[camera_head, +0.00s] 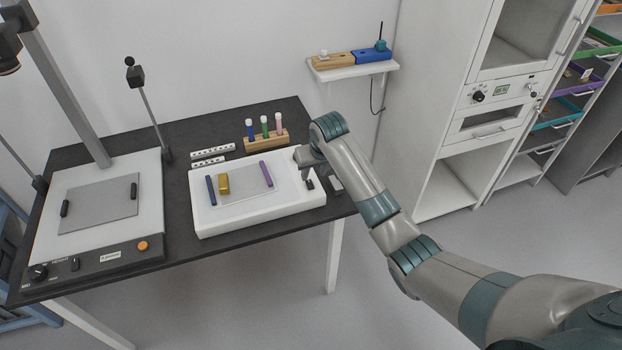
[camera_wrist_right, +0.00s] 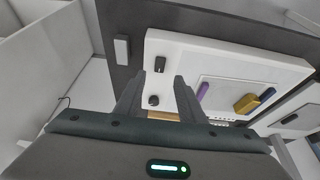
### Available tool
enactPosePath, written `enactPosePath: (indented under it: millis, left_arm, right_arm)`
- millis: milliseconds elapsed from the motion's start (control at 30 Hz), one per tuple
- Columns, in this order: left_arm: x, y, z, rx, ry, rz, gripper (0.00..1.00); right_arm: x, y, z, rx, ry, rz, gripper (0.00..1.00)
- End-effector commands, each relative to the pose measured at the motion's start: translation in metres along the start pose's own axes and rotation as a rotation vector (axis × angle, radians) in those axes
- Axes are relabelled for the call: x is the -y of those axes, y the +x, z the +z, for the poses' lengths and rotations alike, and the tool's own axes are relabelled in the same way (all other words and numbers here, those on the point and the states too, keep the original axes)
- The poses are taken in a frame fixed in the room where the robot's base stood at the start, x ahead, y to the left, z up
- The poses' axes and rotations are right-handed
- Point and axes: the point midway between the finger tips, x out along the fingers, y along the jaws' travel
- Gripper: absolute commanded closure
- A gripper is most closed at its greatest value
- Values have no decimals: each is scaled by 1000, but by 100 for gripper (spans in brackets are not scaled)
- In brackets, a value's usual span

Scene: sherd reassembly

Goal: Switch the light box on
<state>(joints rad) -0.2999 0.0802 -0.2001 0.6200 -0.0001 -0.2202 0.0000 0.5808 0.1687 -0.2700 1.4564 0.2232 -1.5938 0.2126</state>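The light box (camera_head: 215,222) is a white slab on the dark table, with a pale panel (camera_head: 236,202) on top. It also shows in the right wrist view (camera_wrist_right: 215,52). There its border carries a black rocker-like switch (camera_wrist_right: 160,65) and a round dark knob (camera_wrist_right: 153,100). I cannot tell whether the panel is lit. My right gripper (camera_wrist_right: 157,85) is open and empty above this border, with the knob showing between its fingers and the switch just beyond the tips. In the head view the right gripper (camera_head: 307,163) is partly hidden by its wrist. My left gripper is not in view.
Blue (camera_head: 211,190) and purple (camera_head: 266,174) bars and a gold block (camera_head: 223,184) lie on the light box. A wooden rack (camera_head: 266,141) with capped tubes stands behind it. A grey-white stand base (camera_head: 100,208) fills the table's left. A white cabinet (camera_head: 450,110) stands right.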

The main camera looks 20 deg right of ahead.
Motion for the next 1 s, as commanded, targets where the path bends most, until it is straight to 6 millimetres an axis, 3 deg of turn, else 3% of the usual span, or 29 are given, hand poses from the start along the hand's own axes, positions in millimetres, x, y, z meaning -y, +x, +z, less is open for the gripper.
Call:
enactPosePath:
  millis: [300,500,967,1000]
  left_arm:
    - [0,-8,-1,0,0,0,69]
    - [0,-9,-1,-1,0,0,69]
    - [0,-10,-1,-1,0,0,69]
    - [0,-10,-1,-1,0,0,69]
  right_arm:
    - [0,49,0,2,1,0,64]
    - [0,68,-1,0,0,-1,64]
    - [0,76,0,-1,0,0,64]
    - [0,76,0,-1,0,0,69]
